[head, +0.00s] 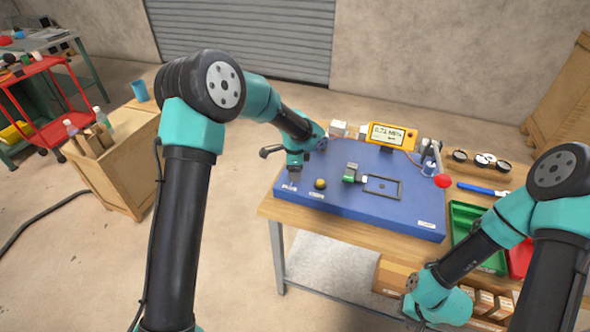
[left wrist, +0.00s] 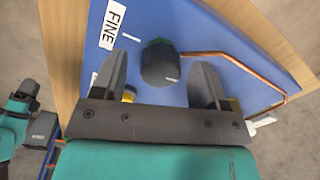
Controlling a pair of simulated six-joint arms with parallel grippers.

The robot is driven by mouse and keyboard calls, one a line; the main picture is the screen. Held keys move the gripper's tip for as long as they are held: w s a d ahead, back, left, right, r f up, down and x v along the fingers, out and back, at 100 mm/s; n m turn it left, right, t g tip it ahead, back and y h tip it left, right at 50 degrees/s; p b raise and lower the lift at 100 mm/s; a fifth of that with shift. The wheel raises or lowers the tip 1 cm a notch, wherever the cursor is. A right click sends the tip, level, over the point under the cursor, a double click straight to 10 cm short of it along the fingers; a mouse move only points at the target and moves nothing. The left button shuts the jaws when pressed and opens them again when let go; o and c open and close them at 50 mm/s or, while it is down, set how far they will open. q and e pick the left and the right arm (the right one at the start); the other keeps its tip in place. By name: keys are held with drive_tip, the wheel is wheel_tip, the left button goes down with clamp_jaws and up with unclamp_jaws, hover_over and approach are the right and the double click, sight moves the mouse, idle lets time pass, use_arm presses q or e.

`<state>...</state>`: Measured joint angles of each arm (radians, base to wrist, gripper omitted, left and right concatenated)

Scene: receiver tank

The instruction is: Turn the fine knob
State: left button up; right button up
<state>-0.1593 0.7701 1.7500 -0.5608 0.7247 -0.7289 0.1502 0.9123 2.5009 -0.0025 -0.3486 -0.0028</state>
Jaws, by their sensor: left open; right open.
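The fine knob (left wrist: 160,62) is a dark round knob on the blue board (head: 400,213), beside a white label reading FINE (left wrist: 113,24) in the left wrist view. My left gripper (left wrist: 162,66) is open, with one finger on each side of the knob in that view. I cannot tell whether either finger touches it. In the head view my left gripper (head: 292,184) points down over the board's left end and hides the knob. My right arm's wrist shows at the lower right of the head view; its fingers are not seen.
A yellow round part (head: 320,184) and a green-and-black fitting (head: 352,173) sit right of my left gripper. A yellow display (head: 388,135) stands at the board's back. A red ball (head: 443,181) and green tray (head: 465,222) are at the right. Copper tubing (left wrist: 250,72) runs near the knob.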

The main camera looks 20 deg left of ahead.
use_arm(q)
wheel_tip(320, 180, up, 17)
drive_tip(key=shift+s, duration=0.3)
drive_tip(key=shift+d+f, duration=0.1)
drive_tip(key=s+a+f+n+h, duration=0.1)
drive_tip(key=s+f, duration=0.1)
drive_tip(key=f, duration=0.2)
drive_tip(key=s+a+f+h, duration=0.1)
drive_tip(key=s+f, duration=0.1)
drive_tip(key=f, duration=0.1)
drive_tip(key=s+a+f+n+h, duration=0.1)
drive_tip(key=s+f, duration=0.1)
drive_tip(key=f, duration=0.2)
drive_tip(key=shift+s+f+n+g, duration=0.2)
drive_tip(key=shift+f+n+g, duration=0.1)
drive_tip(key=shift+g, duration=0.1)
drive_tip(key=s+f+n+t, duration=0.1)
drive_tip(key=s+f+n, duration=1.3)
drive_tip(key=s+f, duration=0.9)
wheel_tip(320, 180, down, 2)
drive_tip(key=shift+s+a+f+h, duration=0.15)
drive_tip(key=shift+s+a+h, duration=0.15)
drive_tip(key=shift+s+h, duration=0.1)
